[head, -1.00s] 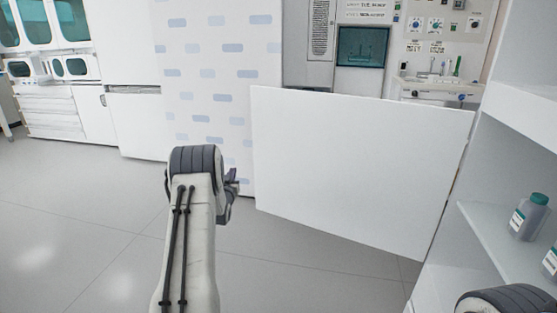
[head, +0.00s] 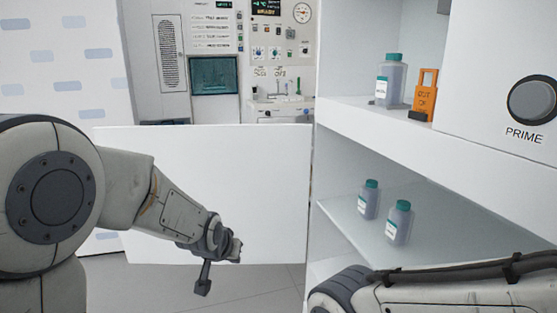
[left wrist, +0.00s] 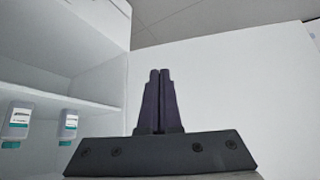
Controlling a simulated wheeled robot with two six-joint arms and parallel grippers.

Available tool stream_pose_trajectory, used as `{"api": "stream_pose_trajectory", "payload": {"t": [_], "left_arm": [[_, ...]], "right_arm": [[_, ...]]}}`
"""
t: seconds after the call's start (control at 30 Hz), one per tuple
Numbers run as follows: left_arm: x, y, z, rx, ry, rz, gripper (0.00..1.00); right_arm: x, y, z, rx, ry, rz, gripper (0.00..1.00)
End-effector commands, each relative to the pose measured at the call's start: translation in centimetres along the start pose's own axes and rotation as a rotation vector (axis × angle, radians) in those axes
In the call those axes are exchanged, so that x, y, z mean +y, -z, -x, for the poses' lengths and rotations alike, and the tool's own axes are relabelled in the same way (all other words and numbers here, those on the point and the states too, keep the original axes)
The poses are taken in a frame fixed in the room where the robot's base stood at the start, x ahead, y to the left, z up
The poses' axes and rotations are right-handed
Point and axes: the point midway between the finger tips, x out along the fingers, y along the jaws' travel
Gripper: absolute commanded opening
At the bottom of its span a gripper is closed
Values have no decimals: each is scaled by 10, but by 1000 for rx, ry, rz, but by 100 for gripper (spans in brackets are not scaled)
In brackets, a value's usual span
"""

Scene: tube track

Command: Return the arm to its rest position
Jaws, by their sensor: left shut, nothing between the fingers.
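My left arm (head: 125,195) comes in from the left in the head view, its dark wrist end reaching in front of the white door panel (head: 225,180). My left gripper (left wrist: 160,72) is shut and empty in the left wrist view, with its two dark fingers together. That view appears upside down, as the bottles there hang caps downward. The white panel fills the background behind the fingers. My right arm (head: 440,290) shows at the lower right of the head view, and its gripper is out of the picture.
An open white cabinet stands at the right. Its middle shelf (head: 335,210) holds two grey bottles (head: 398,223). A PRIME button (head: 532,100) is at far right. Some grey floor (head: 255,290) shows below the panel.

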Motion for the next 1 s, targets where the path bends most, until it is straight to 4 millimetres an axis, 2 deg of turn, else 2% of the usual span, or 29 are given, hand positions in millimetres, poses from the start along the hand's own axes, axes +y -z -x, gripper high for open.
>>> {"api": "stream_pose_trajectory", "payload": {"t": [0.03,0.1,0.2,0.37,0.57,0.6,0.87,1.0], "left_arm": [[30,-23,20,-61,-41,-49,0],[60,-58,46,-155,-85,-111,0],[88,-107,81,-279,-135,-195,0],[109,-174,130,-440,-191,-316,0],[108,-247,183,-613,-237,-462,0],[108,-233,197,-612,-233,-455,0],[109,-192,245,-610,-231,-448,0],[109,-165,281,-610,-230,-447,0]], "right_arm": [[0,0,0,0,0,0,0],[0,0,0,0,0,0,0],[0,0,0,0,0,0,0],[0,0,0,0,0,0,0],[0,0,0,0,0,0,0],[-1,1,19,-1,0,0,0],[-6,4,82,0,0,0,0],[-9,7,128,0,0,0,0]]}}
